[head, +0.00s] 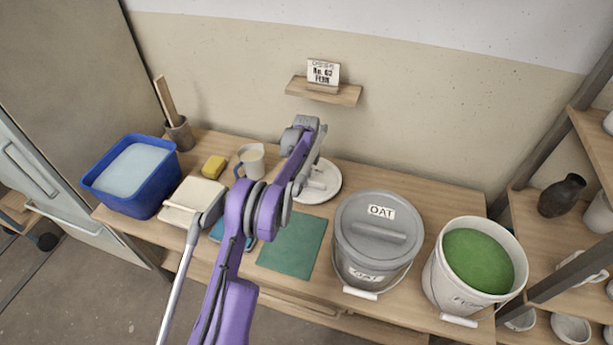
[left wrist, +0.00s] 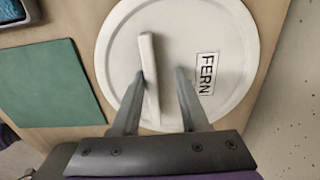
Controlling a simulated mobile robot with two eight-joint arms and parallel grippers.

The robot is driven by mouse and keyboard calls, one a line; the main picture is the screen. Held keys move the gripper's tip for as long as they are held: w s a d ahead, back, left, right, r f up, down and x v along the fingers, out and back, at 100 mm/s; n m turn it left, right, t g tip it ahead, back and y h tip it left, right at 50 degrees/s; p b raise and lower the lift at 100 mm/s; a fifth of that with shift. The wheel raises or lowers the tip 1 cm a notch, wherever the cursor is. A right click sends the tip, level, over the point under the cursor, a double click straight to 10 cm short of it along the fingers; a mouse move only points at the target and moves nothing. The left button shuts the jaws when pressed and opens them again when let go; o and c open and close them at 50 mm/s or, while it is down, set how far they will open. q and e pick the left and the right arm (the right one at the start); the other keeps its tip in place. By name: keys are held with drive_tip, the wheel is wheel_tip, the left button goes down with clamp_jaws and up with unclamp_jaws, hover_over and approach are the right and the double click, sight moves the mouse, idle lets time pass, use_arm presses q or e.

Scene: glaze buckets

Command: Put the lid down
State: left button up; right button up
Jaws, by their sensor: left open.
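The round white lid (head: 328,193) lies flat on the table behind my left arm in the head view, partly covered by it. In the left wrist view the lid (left wrist: 225,45) shows its FERN label and its raised bar handle (left wrist: 149,70). My left gripper (left wrist: 163,74) is open, with the handle between its fingers, close to the left finger. Whether that finger touches the handle I cannot tell. The white FERN bucket (head: 442,283) stands uncovered at the table's right end, with green glaze (head: 478,260) inside. My right gripper is not in view.
The grey lidded OAT bucket (head: 365,255) stands between the lid and the FERN bucket. A green mat (head: 293,245) lies in front of the lid. A mug (head: 252,160), yellow sponge (head: 214,166) and blue tub (head: 150,190) are to the left. A small wall shelf (head: 325,93) hangs behind.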

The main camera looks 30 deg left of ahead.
use_arm(q)
wheel_tip(320, 180, up, 12)
drive_tip(key=s+d+r+n+t, duration=0.1)
drive_tip(key=s+d+r+n, duration=0.2)
drive_tip(key=s+d+r, duration=0.3)
drive_tip(key=s+d+r+n+t, duration=0.15)
drive_tip(key=s+d+n, duration=0.35)
drive_tip(key=s, duration=0.5)
drive_tip(key=s+d+r+n+t, duration=0.1)
drive_tip(key=s+d+r+n, duration=0.15)
drive_tip(key=s+d, duration=0.55)
drive_tip(key=s+d+f+n+t, duration=0.1)
drive_tip(key=s+f+n, duration=0.3)
drive_tip(key=s, duration=0.9)
wheel_tip(320, 180, down, 2)
drive_tip(key=shift+d+f+n+t+p, duration=0.2)
drive_tip(key=shift+d+n+t+p, duration=0.2)
drive_tip(key=shift+d, duration=0.3)
